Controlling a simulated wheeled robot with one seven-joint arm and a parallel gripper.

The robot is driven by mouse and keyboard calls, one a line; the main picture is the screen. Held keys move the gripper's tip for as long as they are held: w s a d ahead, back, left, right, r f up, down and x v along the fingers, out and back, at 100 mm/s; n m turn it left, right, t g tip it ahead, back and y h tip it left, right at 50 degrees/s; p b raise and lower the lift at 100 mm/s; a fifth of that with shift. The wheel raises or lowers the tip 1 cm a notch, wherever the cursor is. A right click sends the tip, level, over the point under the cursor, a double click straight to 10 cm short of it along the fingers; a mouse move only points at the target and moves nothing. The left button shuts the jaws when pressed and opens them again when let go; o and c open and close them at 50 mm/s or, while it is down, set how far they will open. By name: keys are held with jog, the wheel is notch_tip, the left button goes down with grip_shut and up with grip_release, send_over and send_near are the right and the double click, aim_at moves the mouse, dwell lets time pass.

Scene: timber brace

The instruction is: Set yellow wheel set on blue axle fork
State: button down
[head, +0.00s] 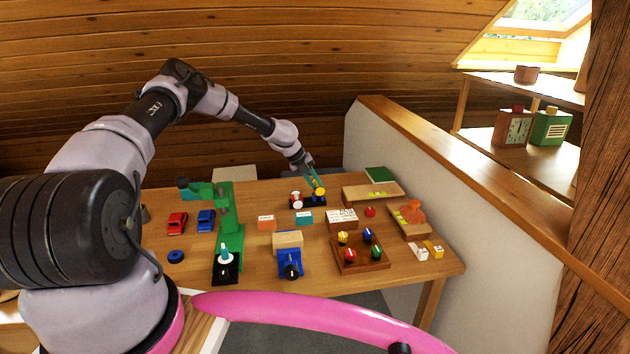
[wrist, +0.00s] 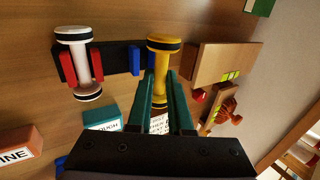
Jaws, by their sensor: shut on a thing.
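The yellow wheel set (wrist: 161,60), a yellow axle with dark-rimmed wheels, is gripped between the green fingers of my gripper (wrist: 160,78). In the head view the yellow wheel set (head: 320,191) is at the right end of a dark stand, below my gripper (head: 317,184). The yellow set partly covers the right blue piece. I cannot tell whether the axle touches the fork or hangs above it.
A white wheel set (wrist: 75,62) lies between red prongs on the stand's (wrist: 112,56) left. A teal block (wrist: 102,116) and a white lettered block (head: 341,218) are nearby. A wooden board (wrist: 225,63) stands close on the right. Toy cars (head: 206,221) and a green machine (head: 229,235) are left.

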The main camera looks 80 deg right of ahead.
aim_at(320, 200)
jog(key=shift+f, duration=1.45)
jog(key=shift+w+a+f, duration=0.15)
jog(key=shift+a+f, duration=0.05)
jog(key=shift+f, duration=0.25)
jog(key=c, duration=0.8)
grip_release()
jog(key=shift+f, duration=0.1)
jog(key=shift+o, duration=0.2)
jog(key=shift+w+d+r, duration=0.15)
jog(key=shift+r, duration=1.65)
jog(key=shift+s+r, duration=0.15)
jog(key=shift+r, duration=1.1)
jog(key=shift+s+r, duration=0.15)
jog(key=shift+r, duration=1.1)
